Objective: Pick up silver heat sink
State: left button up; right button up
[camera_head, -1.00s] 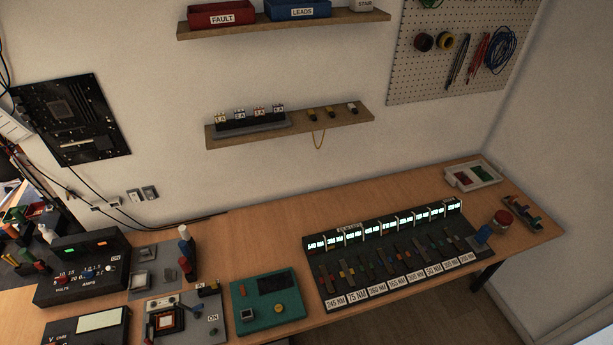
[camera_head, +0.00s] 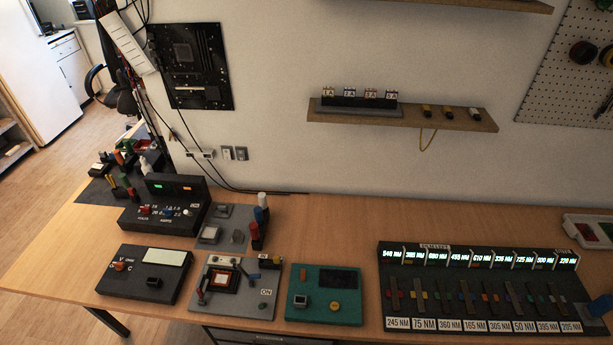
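At this size I cannot tell fins on either piece, so which one is the heat sink is not certain. Neither of my grippers shows in the head view.
In front are a meter (camera_head: 145,273), a socket board (camera_head: 235,287) and a teal board (camera_head: 325,295). A dark labelled panel (camera_head: 480,290) fills the right front.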

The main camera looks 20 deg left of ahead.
aim_at(236, 238)
jog(key=u, duration=1.35)
